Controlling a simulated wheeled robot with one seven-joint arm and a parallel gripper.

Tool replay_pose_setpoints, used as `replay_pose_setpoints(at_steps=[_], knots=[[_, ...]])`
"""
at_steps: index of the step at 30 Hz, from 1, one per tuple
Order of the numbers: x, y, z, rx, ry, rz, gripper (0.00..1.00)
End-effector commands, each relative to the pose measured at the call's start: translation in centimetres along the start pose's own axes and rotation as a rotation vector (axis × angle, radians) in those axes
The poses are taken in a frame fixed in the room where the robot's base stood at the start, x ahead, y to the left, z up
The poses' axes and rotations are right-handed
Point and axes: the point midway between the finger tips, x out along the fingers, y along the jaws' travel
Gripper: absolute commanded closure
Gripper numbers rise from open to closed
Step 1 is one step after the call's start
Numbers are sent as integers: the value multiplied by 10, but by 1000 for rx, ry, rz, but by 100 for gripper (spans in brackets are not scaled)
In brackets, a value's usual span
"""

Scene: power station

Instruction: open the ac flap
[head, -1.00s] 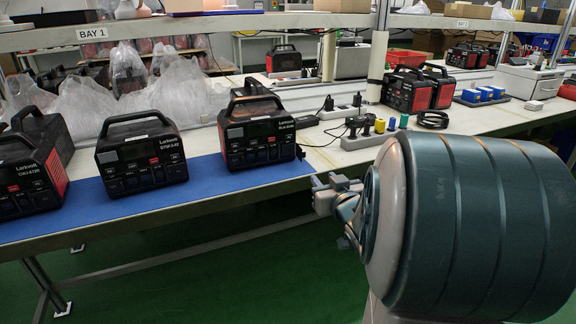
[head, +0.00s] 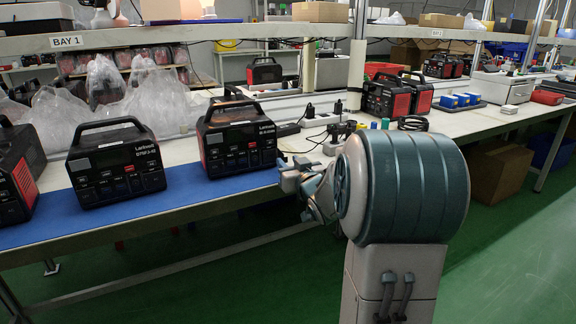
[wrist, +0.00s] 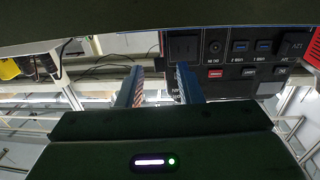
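The nearest power station to my gripper is a black and red unit (head: 238,158) with a top handle, upright on the blue mat (head: 105,214). Its front panel also shows in the wrist view (wrist: 228,75), with the lettering upside down. A dark square cover (wrist: 183,47), which looks like the AC flap, sits at the panel's left edge there; whether it is fully closed is too dark to tell. My gripper (wrist: 160,85) is open and empty. Its right finger overlaps the panel's edge in that picture; contact cannot be told. In the head view my gripper (head: 289,176) is just right of the station.
Another power station (head: 116,165) stands to the left, with one more at the picture's left edge. A power strip with plugs (head: 335,143) and cables lie behind my gripper. More stations (head: 397,95) and blue items stand farther right. Green floor is clear in front of the bench.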

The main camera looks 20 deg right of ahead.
Motion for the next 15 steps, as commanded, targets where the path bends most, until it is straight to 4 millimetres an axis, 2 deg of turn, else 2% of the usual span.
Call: replay_pose_setpoints(at_steps=[6, 14, 15], knots=[[15, 0, 0, -1, 0, 0, 67], [16, 0, 0, -1, -1, 1, 67], [16, 0, 0, -1, -1, 1, 70]])
